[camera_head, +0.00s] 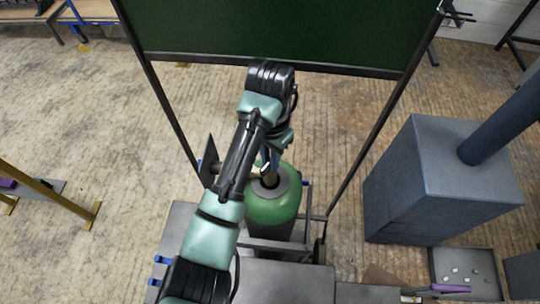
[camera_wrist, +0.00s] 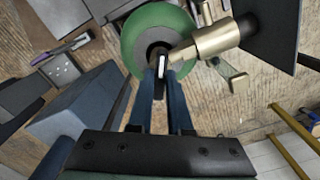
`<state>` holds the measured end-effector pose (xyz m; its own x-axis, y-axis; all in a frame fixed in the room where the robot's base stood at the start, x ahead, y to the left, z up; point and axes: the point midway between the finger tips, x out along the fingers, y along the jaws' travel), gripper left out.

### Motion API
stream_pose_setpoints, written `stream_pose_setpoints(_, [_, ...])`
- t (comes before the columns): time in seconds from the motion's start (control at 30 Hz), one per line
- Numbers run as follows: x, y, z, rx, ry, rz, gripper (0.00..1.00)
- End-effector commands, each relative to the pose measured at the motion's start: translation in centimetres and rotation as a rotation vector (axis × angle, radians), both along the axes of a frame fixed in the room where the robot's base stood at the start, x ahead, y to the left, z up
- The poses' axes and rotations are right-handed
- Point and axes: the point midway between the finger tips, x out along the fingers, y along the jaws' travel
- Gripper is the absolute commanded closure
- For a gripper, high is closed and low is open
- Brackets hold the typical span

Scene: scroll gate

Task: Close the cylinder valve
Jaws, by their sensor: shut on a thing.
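The green gas cylinder (camera_head: 273,213) stands upright below my arm, and its round top (camera_wrist: 180,22) shows in the wrist view. The brass cylinder valve (camera_wrist: 210,41) sticks out sideways from the middle of the cylinder's top. A smaller brass piece (camera_wrist: 237,82) hangs beside it. My gripper (camera_wrist: 161,72) reaches over the cylinder's top with its two blue fingers shut at the inner end of the valve. A small dark and pale part shows between the fingertips. The fingers hide most of what they hold. My gripper (camera_head: 268,167) is partly hidden by my arm in the head view.
A dark plate (camera_head: 209,160) sits beside the valve, close to my arm. A framed green board (camera_head: 285,30) stands behind. A grey-blue block (camera_head: 435,180) with a thick post is at right. A tray (camera_head: 466,270) lies at lower right.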

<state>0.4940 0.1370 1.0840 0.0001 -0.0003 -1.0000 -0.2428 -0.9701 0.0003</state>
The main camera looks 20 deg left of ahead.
Motion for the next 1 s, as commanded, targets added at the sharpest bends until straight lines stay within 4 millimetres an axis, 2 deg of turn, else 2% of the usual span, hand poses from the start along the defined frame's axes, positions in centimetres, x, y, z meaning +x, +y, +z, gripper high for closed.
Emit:
stream_pose_setpoints(0.37, [0.01, -0.08, 0.09, -0.001, 0.001, -0.132, 1.00])
stream_pose_setpoints(1.0, [0.01, -0.04, 0.11, -0.001, 0.001, -0.716, 1.00])
